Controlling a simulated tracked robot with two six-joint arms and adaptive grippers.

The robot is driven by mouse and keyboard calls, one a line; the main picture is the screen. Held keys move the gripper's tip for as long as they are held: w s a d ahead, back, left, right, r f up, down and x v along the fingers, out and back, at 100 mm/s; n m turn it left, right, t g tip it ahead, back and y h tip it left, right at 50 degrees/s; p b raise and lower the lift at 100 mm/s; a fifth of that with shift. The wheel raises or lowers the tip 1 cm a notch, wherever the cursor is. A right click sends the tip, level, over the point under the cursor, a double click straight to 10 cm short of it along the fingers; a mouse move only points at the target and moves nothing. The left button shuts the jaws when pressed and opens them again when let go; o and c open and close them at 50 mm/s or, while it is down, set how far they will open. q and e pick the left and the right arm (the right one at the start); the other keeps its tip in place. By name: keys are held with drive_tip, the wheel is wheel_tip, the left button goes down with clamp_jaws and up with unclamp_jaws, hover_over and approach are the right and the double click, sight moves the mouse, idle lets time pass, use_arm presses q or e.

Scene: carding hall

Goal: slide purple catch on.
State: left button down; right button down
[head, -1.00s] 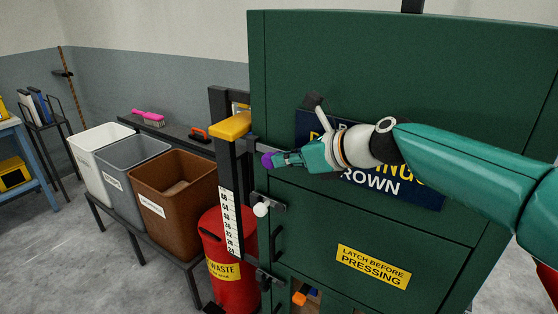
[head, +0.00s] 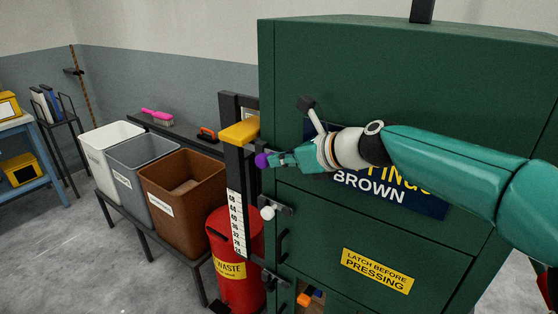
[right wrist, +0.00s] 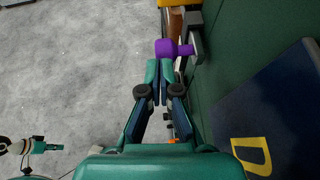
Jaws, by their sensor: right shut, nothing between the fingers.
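The purple catch knob (head: 262,160) is at the upper left edge of the green machine door (head: 345,235), beside the dark post. In the right wrist view the purple knob (right wrist: 172,49) sits on a grey bar just beyond my fingertips. My right gripper (head: 272,160) is shut and empty, its tips at the door side of the knob. They look touching or nearly so. A small teal and white part at the lower left of the right wrist view looks like my left gripper (right wrist: 45,147); its fingers are too small to read.
A white knob (head: 267,212) on a second latch is below. A red waste bin (head: 236,255) and a brown bin (head: 183,205) stand left.

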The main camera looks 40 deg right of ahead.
drive_tip(key=v, duration=1.2)
drive_tip(key=shift+b, duration=0.45)
drive_tip(key=shift+s+d, duration=0.1)
drive_tip(key=shift+d, duration=0.05)
